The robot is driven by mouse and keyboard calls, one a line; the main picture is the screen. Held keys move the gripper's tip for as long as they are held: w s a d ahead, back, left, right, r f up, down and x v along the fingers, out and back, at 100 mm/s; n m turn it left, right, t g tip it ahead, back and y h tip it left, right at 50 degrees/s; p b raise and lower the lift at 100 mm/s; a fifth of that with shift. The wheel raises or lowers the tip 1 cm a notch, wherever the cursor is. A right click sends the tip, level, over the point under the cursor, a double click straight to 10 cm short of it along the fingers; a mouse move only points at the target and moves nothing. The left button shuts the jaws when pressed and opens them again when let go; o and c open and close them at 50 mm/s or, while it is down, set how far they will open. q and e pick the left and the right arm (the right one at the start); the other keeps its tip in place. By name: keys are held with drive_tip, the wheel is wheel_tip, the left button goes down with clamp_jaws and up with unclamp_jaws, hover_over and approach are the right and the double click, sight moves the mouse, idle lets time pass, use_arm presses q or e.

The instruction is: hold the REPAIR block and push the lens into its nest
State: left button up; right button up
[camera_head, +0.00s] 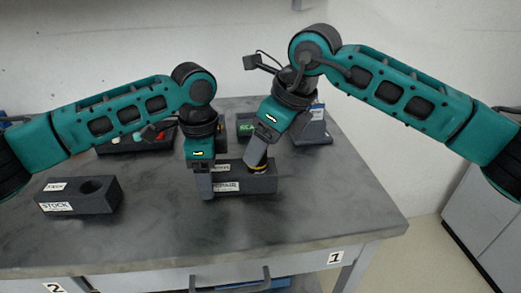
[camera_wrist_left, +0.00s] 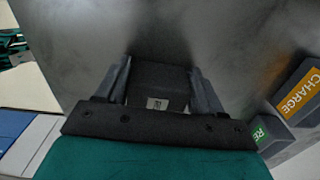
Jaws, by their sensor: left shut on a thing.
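The dark REPAIR block (camera_head: 245,185) lies on the table with its labelled side to the front. My left gripper (camera_head: 204,187) is shut on its left end. In the left wrist view the block (camera_wrist_left: 160,78) sits between the fingers of my left gripper (camera_wrist_left: 163,88), with a small label facing up. My right gripper (camera_head: 259,158) points down, tilted, above the block's right end. A dark round piece with a yellow band, apparently the lens (camera_head: 259,169), is under its tip at the block. The nest is hidden, and I cannot tell whether the right fingers are open or how deep the lens sits.
The STOCK block (camera_head: 80,196), with an empty round hole, stands at the left of the table (camera_head: 185,235). A dark tray (camera_head: 135,146) with small red and white items, a green-labelled block (camera_head: 245,126) and a grey stand (camera_head: 314,128) are behind. The table front is clear.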

drive_tip(key=v, duration=0.9)
drive_tip(key=shift+s+r, duration=0.1)
use_arm(q)
drive_tip(key=o, duration=1.1)
